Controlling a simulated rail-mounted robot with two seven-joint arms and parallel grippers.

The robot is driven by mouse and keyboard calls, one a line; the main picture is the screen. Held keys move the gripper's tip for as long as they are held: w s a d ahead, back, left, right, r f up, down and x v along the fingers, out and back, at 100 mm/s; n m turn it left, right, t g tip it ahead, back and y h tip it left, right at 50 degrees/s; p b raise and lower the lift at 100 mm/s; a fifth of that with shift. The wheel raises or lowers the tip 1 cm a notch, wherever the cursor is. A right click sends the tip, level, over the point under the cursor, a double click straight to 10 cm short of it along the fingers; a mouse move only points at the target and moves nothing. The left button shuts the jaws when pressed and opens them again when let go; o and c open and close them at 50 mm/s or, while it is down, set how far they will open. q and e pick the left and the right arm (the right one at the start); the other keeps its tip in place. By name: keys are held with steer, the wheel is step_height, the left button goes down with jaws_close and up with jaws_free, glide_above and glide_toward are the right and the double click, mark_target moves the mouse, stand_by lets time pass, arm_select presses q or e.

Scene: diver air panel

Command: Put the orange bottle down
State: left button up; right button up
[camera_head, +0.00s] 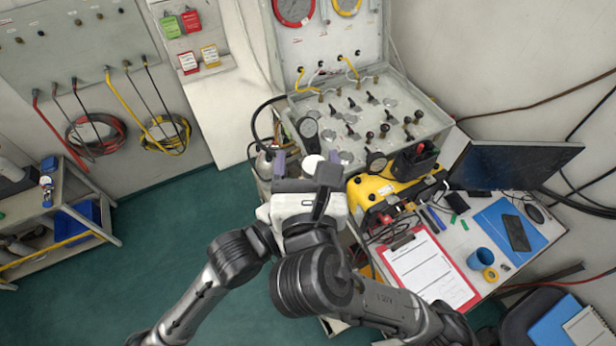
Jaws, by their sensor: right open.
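My right gripper (308,161) reaches over the left end of the desk, just in front of the valve panel. Its two purple-grey fingers stand apart, so it is open. A round white top (312,164) shows between the fingers; it may be the cap of the orange bottle, but no orange body is visible and the gripper hides what is below. I cannot tell whether the fingers touch it. My left arm (205,287) comes in from the lower left, and its gripper does not show.
The valve panel (428,107) stands close behind the gripper. A grey bottle (263,166) is just left of it and a yellow case (372,192) just right. A red clipboard (424,267), blue cup (481,259) and monitor (513,163) crowd the desk. Green floor (180,225) is clear.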

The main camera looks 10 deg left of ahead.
steer(key=shift+w, duration=0.2)
arm_select(q)
steer(key=shift+d, duration=0.1)
arm_select(e)
steer(key=shift+a, duration=0.15)
jaws_close()
arm_select(q)
steer(key=o, duration=1.4)
steer(key=shift+c, duration=0.2)
arm_select(e)
steer(key=shift+r, duration=0.1)
